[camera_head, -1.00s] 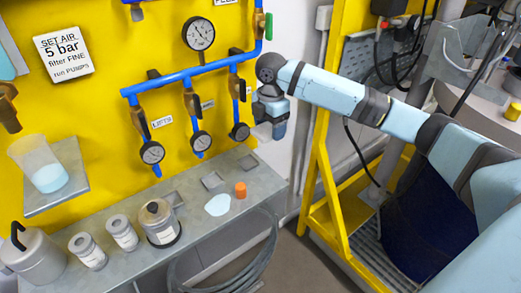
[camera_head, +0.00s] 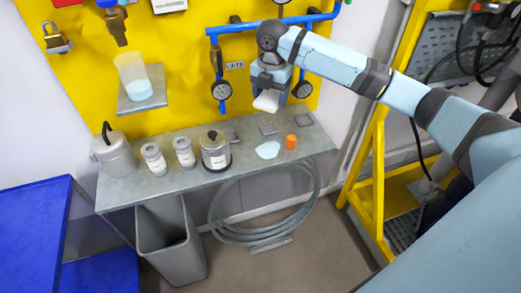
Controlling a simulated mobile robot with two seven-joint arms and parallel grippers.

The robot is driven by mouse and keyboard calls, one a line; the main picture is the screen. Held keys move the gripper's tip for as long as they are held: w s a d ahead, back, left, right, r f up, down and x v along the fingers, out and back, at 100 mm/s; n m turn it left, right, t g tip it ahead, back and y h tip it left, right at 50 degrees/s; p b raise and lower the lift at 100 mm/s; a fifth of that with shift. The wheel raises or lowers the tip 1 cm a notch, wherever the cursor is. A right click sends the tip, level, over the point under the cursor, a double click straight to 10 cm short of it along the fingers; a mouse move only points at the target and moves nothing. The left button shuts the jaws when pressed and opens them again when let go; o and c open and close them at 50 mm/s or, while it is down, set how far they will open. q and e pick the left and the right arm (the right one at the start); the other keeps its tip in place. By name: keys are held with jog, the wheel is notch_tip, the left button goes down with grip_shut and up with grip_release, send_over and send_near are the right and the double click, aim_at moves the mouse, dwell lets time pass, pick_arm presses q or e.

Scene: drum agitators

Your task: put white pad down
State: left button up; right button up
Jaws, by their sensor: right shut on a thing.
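The white pad (camera_head: 266,101) is in my right gripper (camera_head: 268,90), which is shut on it. The gripper points down and holds the pad in the air in front of the yellow panel, above the back of the grey shelf (camera_head: 186,183). Part of the pad is hidden by the gripper. My left gripper does not show.
On the shelf stand a grey pot (camera_head: 114,156), two small labelled cans (camera_head: 184,152), a larger lidded can (camera_head: 215,150), a pale blue puddle-like patch (camera_head: 268,150) and an orange cap (camera_head: 291,142). A grey bin (camera_head: 171,245) and coiled hose (camera_head: 240,237) are below.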

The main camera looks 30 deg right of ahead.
send_over(269, 149)
notch_tip(269, 149, down, 14)
jog(key=shift+f, duration=0.65)
notch_tip(269, 149, down, 3)
jog(key=shift+f, duration=0.5)
jog(key=shift+f, duration=0.1)
jog(key=o, duration=0.9)
